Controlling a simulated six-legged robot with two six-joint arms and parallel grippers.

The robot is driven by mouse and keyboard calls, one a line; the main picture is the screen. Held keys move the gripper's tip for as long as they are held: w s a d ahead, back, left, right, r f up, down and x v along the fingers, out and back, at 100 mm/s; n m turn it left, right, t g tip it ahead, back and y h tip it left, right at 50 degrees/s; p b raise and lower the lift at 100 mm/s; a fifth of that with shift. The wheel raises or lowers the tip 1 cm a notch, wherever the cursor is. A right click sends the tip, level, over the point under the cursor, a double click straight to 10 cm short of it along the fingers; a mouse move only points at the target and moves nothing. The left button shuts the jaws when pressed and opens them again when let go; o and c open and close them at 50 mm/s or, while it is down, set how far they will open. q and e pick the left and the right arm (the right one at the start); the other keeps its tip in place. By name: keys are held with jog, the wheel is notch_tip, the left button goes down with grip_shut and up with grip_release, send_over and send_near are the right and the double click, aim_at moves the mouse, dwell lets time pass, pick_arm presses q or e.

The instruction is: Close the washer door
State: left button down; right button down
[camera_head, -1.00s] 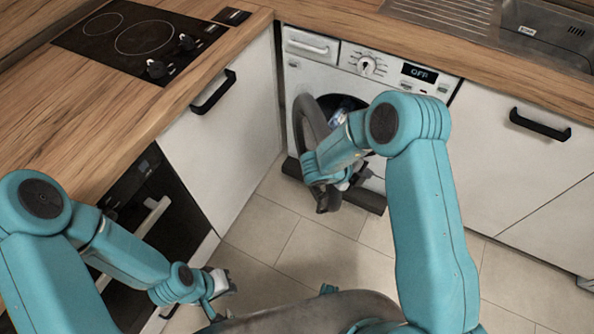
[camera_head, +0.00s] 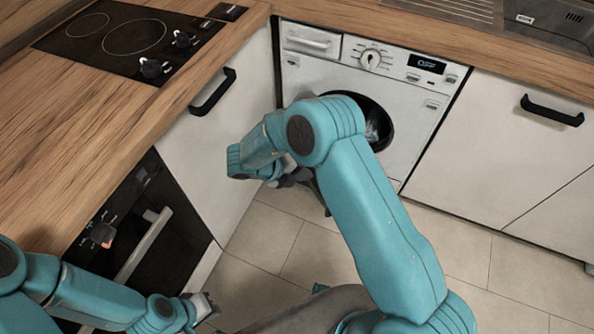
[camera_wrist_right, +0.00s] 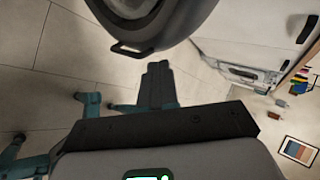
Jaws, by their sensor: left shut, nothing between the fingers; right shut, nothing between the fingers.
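The white washer (camera_head: 400,85) stands under the counter at the back, its display reading OFF. Its round opening (camera_head: 378,118) is uncovered, with something pale inside. The door is open and mostly hidden behind my right arm in the head view. In the right wrist view, the dark rounded washer door (camera_wrist_right: 165,15) fills the top, with a handle-like loop (camera_wrist_right: 131,49) on its lower rim. My right gripper (camera_wrist_right: 158,66) is shut and empty, its fingertips just below the door in that picture; contact is unclear. My left gripper (camera_head: 208,303) is shut and empty, low at the left.
An oven (camera_head: 150,220) with a bar handle is at the left, below the wooden counter (camera_head: 110,110) and black hob (camera_head: 130,38). A white cabinet (camera_head: 500,140) with a black handle stands right of the washer. Tiled floor (camera_head: 265,240) is clear between.

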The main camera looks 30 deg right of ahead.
pick_arm(q)
jog(key=shift+s+d, duration=0.1)
jog(key=shift+d, duration=0.05)
pick_arm(e)
jog(key=d+f, duration=0.3)
jog(key=d, duration=0.5)
jog(key=shift+s+f, duration=0.25)
jog(key=shift+f, duration=0.1)
